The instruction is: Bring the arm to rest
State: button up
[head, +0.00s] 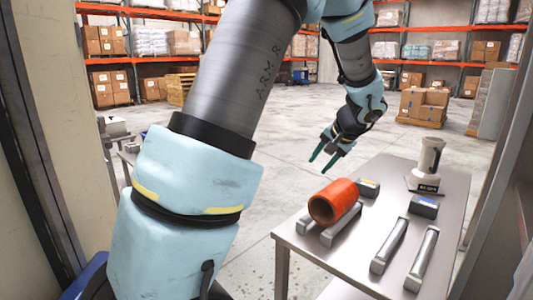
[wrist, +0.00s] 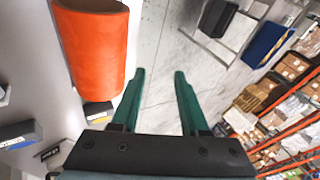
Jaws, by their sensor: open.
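My gripper (head: 324,156) has dark green fingers and is open and empty. It hangs in the air beyond the far left edge of the steel table (head: 351,198), apart from everything on it. In the wrist view the two fingers (wrist: 158,88) are spread, with only floor between them. My arm crosses the head view from the lower left to the top, then bends down to the gripper. An orange cylinder (head: 334,201) lies on a pair of metal rails on the table; it also shows at upper left in the wrist view (wrist: 92,45).
On the table stand two small dark boxes (head: 424,206) (head: 368,188), a white weigher-like device (head: 426,165) and a second pair of metal rails (head: 390,245). Racks and pallets of cartons (head: 423,105) stand far back. The grey floor between is clear. Door-like frames flank both sides.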

jog(key=s+a+f+n+g+h, duration=0.2)
jog(key=s+a+f+n, duration=0.1)
jog(key=s+a, duration=0.65)
jog(key=s+a+f+n+g+h, duration=0.1)
jog(key=s+a+f+n+g, duration=0.15)
jog(key=s+a, duration=0.65)
jog(key=a+f+n+b, duration=0.1)
jog(key=a+f+b, duration=0.2)
jog(key=f+b, duration=0.5)
jog(key=shift+w+a+f, duration=0.15)
jog(key=shift+f, duration=0.45)
